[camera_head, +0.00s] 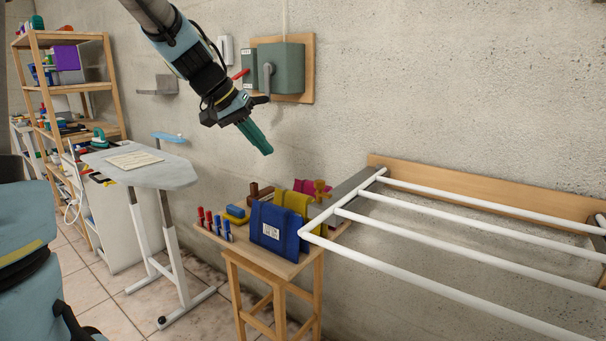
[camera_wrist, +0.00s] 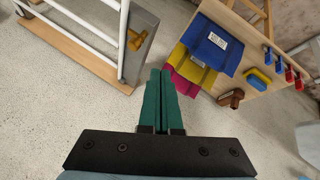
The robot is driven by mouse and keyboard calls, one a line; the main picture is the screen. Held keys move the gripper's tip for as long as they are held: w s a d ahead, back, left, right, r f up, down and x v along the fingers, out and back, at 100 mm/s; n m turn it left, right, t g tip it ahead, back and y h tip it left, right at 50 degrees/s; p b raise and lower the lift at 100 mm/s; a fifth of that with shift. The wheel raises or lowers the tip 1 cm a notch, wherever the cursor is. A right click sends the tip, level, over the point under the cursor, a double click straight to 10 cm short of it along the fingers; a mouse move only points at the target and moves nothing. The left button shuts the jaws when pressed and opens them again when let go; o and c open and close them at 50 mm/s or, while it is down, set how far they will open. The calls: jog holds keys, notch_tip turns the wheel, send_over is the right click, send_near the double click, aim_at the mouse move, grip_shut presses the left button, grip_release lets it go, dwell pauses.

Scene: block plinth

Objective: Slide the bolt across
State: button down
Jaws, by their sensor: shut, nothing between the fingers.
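A brass-coloured bolt with a knob (camera_head: 320,187) sits at the grey end bracket (camera_head: 350,188) of the white wall rack (camera_head: 440,195). In the wrist view the brass bolt (camera_wrist: 135,40) shows against the grey bracket (camera_wrist: 142,50), left of the fingers. My gripper (camera_head: 266,150) has its green fingers together and empty. It hangs in the air above the small wooden table, up and to the left of the bolt. In the wrist view my gripper (camera_wrist: 160,75) points between the rack and the table and touches neither.
The wooden table (camera_head: 240,252) holds blue, yellow and magenta folded cloths (camera_head: 272,226) and several red and blue pegs (camera_head: 215,222). A green-grey switch box (camera_head: 287,66) with a lever is on the wall behind my gripper. An ironing board (camera_head: 140,172) stands left.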

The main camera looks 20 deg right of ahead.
aim_at(321, 188)
jog(key=s+d+f+p, duration=0.1)
jog(key=d+f+p, duration=0.3)
jog(key=d+f, duration=0.4)
jog(key=shift+s+d+f, duration=0.15)
jog(key=shift+s+d, duration=0.2)
jog(key=shift+d, duration=0.2)
jog(key=s, duration=0.1)
jog(key=s+d+b, duration=0.1)
jog(key=shift+s+d+f, duration=0.15)
jog(key=shift+s+d, duration=0.15)
jog(key=shift+s, duration=0.1)
jog(key=shift+s+d, duration=0.1)
jog(key=shift+s, duration=0.15)
